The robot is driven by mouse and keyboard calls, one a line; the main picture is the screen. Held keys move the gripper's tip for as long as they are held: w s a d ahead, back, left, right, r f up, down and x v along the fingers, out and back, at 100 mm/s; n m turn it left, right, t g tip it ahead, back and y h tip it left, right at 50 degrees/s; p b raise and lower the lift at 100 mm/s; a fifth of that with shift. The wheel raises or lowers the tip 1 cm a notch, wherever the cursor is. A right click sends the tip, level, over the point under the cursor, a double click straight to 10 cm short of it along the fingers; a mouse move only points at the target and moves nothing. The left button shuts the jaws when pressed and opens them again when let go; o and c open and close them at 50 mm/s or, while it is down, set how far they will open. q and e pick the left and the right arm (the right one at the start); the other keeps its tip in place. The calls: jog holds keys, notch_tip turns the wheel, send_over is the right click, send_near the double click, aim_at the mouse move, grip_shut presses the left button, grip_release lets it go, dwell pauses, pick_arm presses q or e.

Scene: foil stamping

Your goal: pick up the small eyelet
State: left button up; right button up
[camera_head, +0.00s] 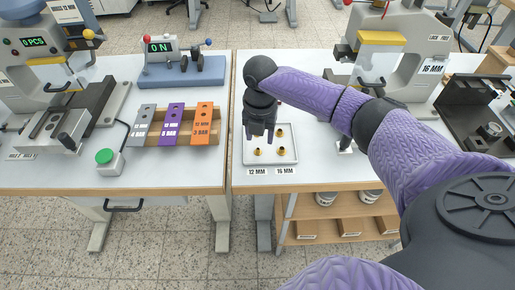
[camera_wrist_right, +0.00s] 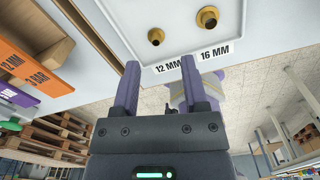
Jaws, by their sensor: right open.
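The small brass eyelet (camera_head: 258,152) stands on the white tray (camera_head: 270,161), in the front left above the 12 MM label. It also shows in the right wrist view (camera_wrist_right: 155,36), beyond the fingertips and apart from them. A larger brass eyelet (camera_head: 281,151) stands to its right, over the 16 MM label; the wrist view shows it too (camera_wrist_right: 207,17). Another eyelet (camera_head: 280,132) is behind that one. My right gripper (camera_head: 260,137) points down over the tray's left part, open and empty; its fingers (camera_wrist_right: 159,66) are apart. It hides the tray's back left. My left gripper is not in view.
Grey, purple and orange labelled bars (camera_head: 204,125) lie on the left table. A foil press (camera_head: 400,50) stands behind my right arm, and another machine (camera_head: 60,75) at the far left. A green button box (camera_head: 107,160) is near the left table's front.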

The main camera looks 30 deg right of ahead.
aim_at(258, 152)
notch_tip(258, 152, down, 5)
jog(key=shift+w+a+r+b, duration=0.1)
jog(key=shift+w+a+b, duration=0.05)
jog(key=shift+b, duration=0.8)
jog(key=shift+r, duration=0.15)
jog(key=c, duration=0.5)
grip_shut()
jog(key=shift+r, duration=0.1)
pick_arm(q)
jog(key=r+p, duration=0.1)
jog(key=p, duration=0.3)
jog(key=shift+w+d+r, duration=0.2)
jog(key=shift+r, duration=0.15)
pick_arm(e)
notch_tip(258, 152, up, 10)
